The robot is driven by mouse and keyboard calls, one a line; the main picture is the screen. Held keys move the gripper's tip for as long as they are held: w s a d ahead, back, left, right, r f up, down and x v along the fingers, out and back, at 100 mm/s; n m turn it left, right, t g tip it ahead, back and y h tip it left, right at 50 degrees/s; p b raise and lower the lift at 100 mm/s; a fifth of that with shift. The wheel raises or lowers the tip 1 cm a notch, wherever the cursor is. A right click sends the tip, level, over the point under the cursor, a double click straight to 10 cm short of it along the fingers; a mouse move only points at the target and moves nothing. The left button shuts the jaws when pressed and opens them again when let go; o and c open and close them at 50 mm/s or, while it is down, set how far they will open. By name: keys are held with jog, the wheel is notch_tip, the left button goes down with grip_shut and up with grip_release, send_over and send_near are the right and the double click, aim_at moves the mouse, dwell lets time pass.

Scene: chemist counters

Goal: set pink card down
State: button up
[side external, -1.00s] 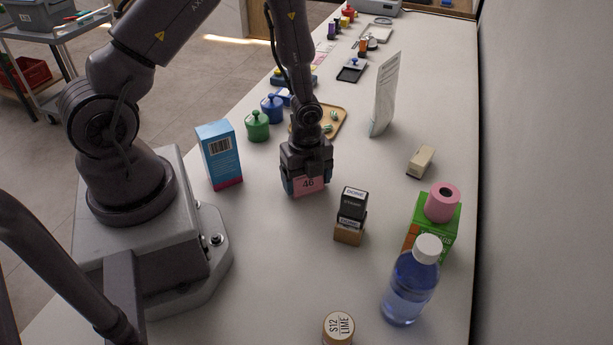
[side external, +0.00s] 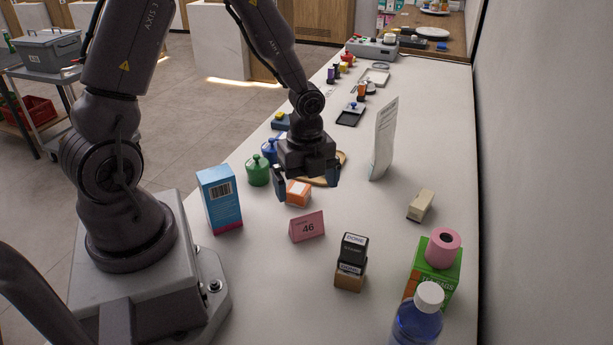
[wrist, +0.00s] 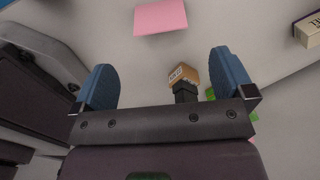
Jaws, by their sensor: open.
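The pink card (side external: 307,228), marked 46, stands as a small tent on the white counter, and nothing holds it. It also shows in the wrist view (wrist: 160,17) at the top, beyond the fingertips. My gripper (side external: 306,183) is open and empty, raised above and a little behind the card in the side view. Its two blue fingers are spread wide in the wrist view (wrist: 163,64), apart from the card.
An orange box (side external: 298,193) sits just behind the card, partly hidden by my gripper. A blue carton (side external: 220,200) stands left. Stacked stamps (side external: 351,262) stand front right, with a cream box (side external: 421,205) further right. Counter right of the card is clear.

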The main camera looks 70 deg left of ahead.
jog(key=shift+r, duration=0.85)
jog(key=s+d+r+n+t, duration=0.2)
jog(key=s+r+n, duration=0.3)
jog(key=r+n, duration=0.4)
jog(key=s+d+r+n+t, duration=0.3)
jog(key=r+n, duration=0.6)
jog(key=r, duration=0.3)
jog(key=s+d, duration=0.1)
jog(key=s, duration=0.1)
jog(key=shift+s+d+r+t, duration=0.2)
jog(key=shift+s+r+t, duration=0.1)
jog(key=shift+s+r, duration=0.1)
